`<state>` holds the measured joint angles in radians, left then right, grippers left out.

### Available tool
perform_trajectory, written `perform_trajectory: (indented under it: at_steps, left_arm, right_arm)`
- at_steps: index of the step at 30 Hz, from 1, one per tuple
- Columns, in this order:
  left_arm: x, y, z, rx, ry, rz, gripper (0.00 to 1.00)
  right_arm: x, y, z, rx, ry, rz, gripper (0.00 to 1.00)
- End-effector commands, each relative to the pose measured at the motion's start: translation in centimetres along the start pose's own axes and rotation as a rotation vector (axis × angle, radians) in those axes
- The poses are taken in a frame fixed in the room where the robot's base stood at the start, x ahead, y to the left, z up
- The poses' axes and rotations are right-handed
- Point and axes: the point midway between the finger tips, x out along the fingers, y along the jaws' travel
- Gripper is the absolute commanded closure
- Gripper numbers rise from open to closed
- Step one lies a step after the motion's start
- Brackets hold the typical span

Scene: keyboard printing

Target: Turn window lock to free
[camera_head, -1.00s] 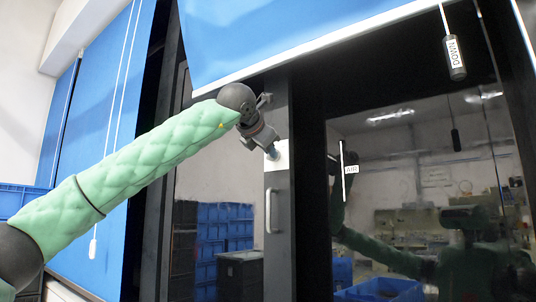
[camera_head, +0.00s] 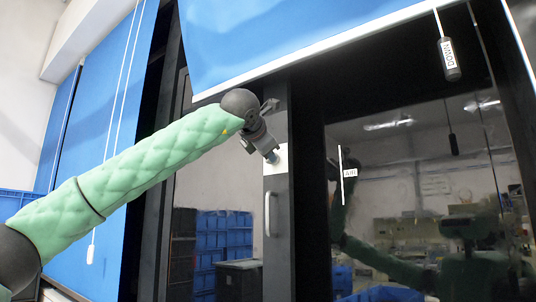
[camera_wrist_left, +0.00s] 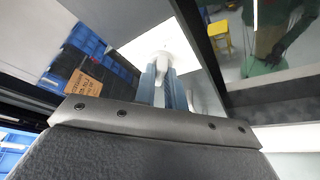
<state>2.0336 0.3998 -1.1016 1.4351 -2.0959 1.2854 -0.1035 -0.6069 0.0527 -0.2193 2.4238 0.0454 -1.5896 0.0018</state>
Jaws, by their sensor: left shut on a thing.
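The window lock is a white knob (camera_wrist_left: 163,60) on a pale plate (camera_wrist_left: 138,45), seen at the upper middle of the left wrist view. In the head view the plate (camera_head: 282,157) sits on the dark window frame above the handle. My left gripper (camera_head: 272,157) is at the plate, and its blue fingertips (camera_wrist_left: 165,84) are shut on the knob. The fingers and wrist cover most of the lock in the head view, and its exact angle is hard to tell. My right gripper is not in view.
A vertical handle (camera_head: 267,213) is just below the lock. A blue blind (camera_head: 300,35) hangs above my left wrist. A hanging pull marked DOWN (camera_head: 450,58) is at the upper right. Dark glass (camera_head: 400,220) on the right shows reflections.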

Motion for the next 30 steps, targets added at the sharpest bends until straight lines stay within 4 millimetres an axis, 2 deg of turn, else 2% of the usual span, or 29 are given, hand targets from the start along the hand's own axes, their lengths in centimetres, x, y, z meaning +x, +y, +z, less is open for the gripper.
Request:
perform_trajectory:
  at_steps: [2, 3, 6, 17, 30]
  left_arm:
    - [0.1, -0.1, -0.1, 0.001, 0.002, -0.002, 1.0]
    - [0.1, -0.1, -0.1, 0.001, 0.002, -0.002, 0.82]
    - [0.1, -0.1, -0.1, 0.001, 0.001, -0.001, 0.66]
    - [-0.5, -0.1, -0.1, 0.0, 0.0, 0.0, 0.66]
    - [-6.5, -0.1, -0.2, 0.0, 0.001, 0.0, 0.66]
  right_arm:
    - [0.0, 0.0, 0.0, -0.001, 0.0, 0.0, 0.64]
    - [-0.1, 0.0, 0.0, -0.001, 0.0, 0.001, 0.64]
    - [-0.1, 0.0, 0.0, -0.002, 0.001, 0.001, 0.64]
    - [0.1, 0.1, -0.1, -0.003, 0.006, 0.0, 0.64]
    - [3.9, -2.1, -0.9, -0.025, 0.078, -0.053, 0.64]
